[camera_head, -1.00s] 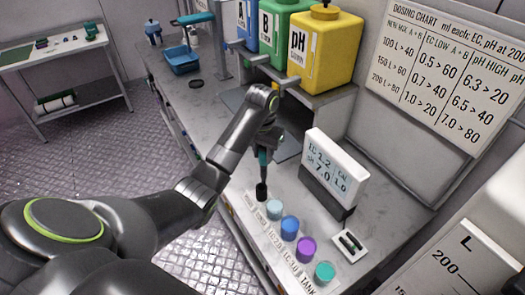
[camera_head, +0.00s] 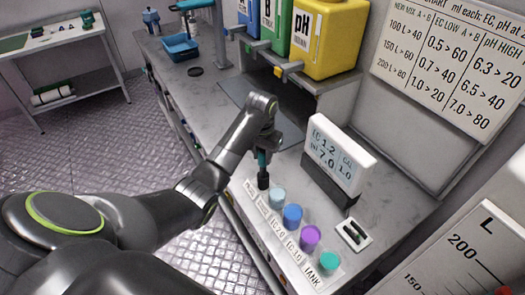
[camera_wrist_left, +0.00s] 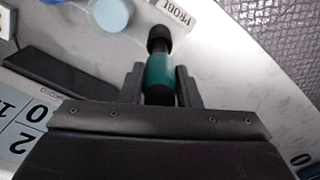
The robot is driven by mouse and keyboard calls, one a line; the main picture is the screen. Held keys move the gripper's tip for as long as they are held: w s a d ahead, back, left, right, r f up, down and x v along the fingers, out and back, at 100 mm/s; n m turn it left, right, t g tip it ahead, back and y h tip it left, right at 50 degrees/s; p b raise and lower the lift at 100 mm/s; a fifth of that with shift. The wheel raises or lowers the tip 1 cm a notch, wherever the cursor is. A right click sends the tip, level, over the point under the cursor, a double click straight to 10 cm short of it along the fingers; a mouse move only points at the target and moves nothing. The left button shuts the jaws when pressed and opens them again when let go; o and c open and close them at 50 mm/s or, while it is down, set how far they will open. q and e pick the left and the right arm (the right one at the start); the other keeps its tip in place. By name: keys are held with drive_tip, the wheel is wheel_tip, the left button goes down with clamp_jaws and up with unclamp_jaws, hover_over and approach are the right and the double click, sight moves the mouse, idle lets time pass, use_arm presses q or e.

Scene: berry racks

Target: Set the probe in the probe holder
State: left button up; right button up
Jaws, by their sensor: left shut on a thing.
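The probe (camera_head: 262,158), with a teal body and black ends, is held upright in my left gripper (camera_head: 264,149) over the near edge of the counter. In the left wrist view the teal body (camera_wrist_left: 159,72) sits between the two fingers (camera_wrist_left: 160,90), which are shut on it. A black piece (camera_head: 263,182) is at its lower end, beside the PROBE label (camera_wrist_left: 172,14). I cannot tell whether this piece is the probe's tip or the probe holder around it. My right gripper is not in view.
Right of the probe, a row of cups runs along the label strip: pale blue (camera_head: 278,197), blue (camera_head: 292,215), purple (camera_head: 310,237) and teal (camera_head: 329,263). A white meter (camera_head: 340,157) stands behind them. Yellow pH jug (camera_head: 327,40) is at the back.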

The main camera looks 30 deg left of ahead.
use_arm(q)
drive_tip(key=shift+f, duration=0.35)
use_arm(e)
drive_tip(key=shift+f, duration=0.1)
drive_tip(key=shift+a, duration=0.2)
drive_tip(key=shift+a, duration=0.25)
use_arm(q)
drive_tip(key=shift+f, duration=0.25)
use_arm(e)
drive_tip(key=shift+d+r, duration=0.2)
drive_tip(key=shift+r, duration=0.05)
use_arm(q)
drive_tip(key=o, duration=1)
drive_tip(key=shift+o, duration=0.2)
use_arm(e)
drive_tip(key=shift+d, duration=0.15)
use_arm(q)
drive_tip(key=shift+p, duration=0.3)
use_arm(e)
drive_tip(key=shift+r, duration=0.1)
